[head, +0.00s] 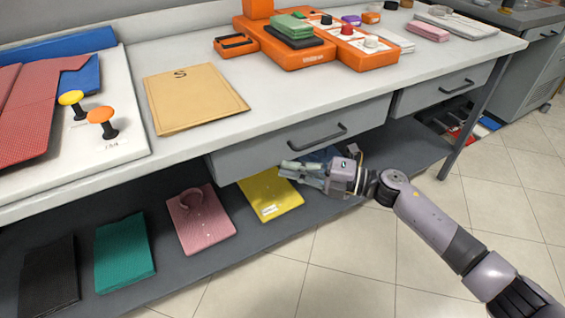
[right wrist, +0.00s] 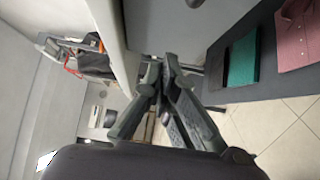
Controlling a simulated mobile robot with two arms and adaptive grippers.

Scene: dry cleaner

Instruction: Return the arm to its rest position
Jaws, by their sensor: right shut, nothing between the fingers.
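My right gripper (head: 290,171) reaches in from the lower right in the head view. It is in front of the bench, just below the front of a closed grey drawer (head: 300,135) and above the lower shelf. Its fingers are shut and empty, and they also show in the right wrist view (right wrist: 158,62). I cannot tell a touch from the picture. My left gripper is not in view.
The lower shelf (head: 215,255) holds pink (head: 200,222), green (head: 124,252) and black (head: 48,280) folded garments. On the worktop (head: 215,60) are a brown envelope (head: 195,97), an orange machine (head: 310,52) and a board with two knobs. The tiled floor (head: 330,270) in front is clear.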

